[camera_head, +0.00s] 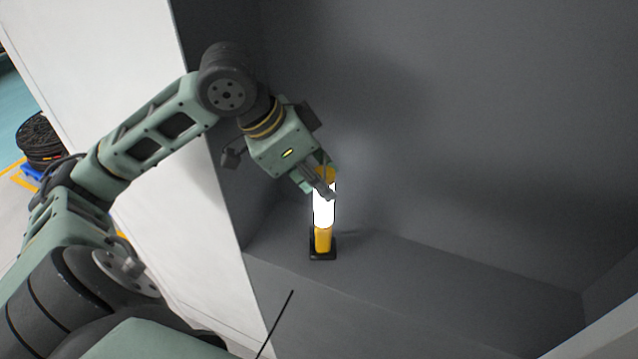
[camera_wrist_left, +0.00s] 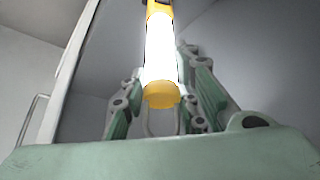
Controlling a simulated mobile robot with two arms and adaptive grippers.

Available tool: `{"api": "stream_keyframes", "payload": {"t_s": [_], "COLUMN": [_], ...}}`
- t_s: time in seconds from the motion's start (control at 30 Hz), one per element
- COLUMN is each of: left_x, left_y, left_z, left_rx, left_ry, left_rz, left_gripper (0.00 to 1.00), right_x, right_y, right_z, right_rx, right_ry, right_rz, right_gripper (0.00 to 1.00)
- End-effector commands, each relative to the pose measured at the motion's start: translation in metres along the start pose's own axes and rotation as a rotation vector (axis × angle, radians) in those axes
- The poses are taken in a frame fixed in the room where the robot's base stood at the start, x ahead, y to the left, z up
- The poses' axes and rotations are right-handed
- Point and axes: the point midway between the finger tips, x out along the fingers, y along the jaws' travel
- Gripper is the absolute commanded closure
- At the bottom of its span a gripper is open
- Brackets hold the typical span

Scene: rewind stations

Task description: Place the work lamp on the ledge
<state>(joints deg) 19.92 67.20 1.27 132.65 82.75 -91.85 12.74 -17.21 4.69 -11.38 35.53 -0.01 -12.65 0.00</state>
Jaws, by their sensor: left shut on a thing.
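The work lamp (camera_head: 323,238) is a yellow upright stick with a glowing white middle and a black square foot. In the head view it stands upright with its foot at the surface of the grey ledge (camera_head: 430,270), near the ledge's left end. My left gripper (camera_head: 325,190) is shut on the lamp's upper part, just below its yellow top. In the left wrist view the lamp (camera_wrist_left: 160,50) runs between the green fingers of my left gripper (camera_wrist_left: 165,110). I cannot tell for certain whether the foot bears on the ledge. My right gripper is not in view.
A dark grey wall (camera_head: 480,120) rises behind the ledge, and a white panel (camera_head: 130,60) stands at its left. The ledge is bare to the right of the lamp. A black coiled reel (camera_head: 40,138) is on the floor at the far left.

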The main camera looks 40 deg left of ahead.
Motion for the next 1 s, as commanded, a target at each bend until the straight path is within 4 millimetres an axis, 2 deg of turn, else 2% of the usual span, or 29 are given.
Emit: {"api": "stream_keyframes", "payload": {"t_s": [0.1, 0.47, 0.5, 0.7, 1.0], "left_x": [0.0065, 0.0091, 0.0102, 0.0095, 0.0087], "left_y": [-0.0003, -0.0006, -0.0005, -0.0004, -0.0004], "left_z": [0.0033, 0.0048, 0.0058, 0.0053, 0.0048], "left_rx": [0.001, 0.001, 0.0, 0.0, 0.0], "left_ry": [0.004, 0.004, 0.002, 0.002, 0.002], "left_rz": [-0.001, -0.002, -0.001, -0.001, -0.001], "left_gripper": [1.0, 1.0, 0.72, 0.54, 0.53], "right_x": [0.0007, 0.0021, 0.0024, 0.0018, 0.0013], "right_y": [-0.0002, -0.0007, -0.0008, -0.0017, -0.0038], "right_z": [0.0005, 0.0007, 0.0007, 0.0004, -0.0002], "right_rx": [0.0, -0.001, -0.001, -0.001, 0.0], "right_ry": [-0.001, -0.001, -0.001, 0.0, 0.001], "right_rz": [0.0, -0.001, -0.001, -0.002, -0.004], "right_gripper": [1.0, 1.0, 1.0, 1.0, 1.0]}}
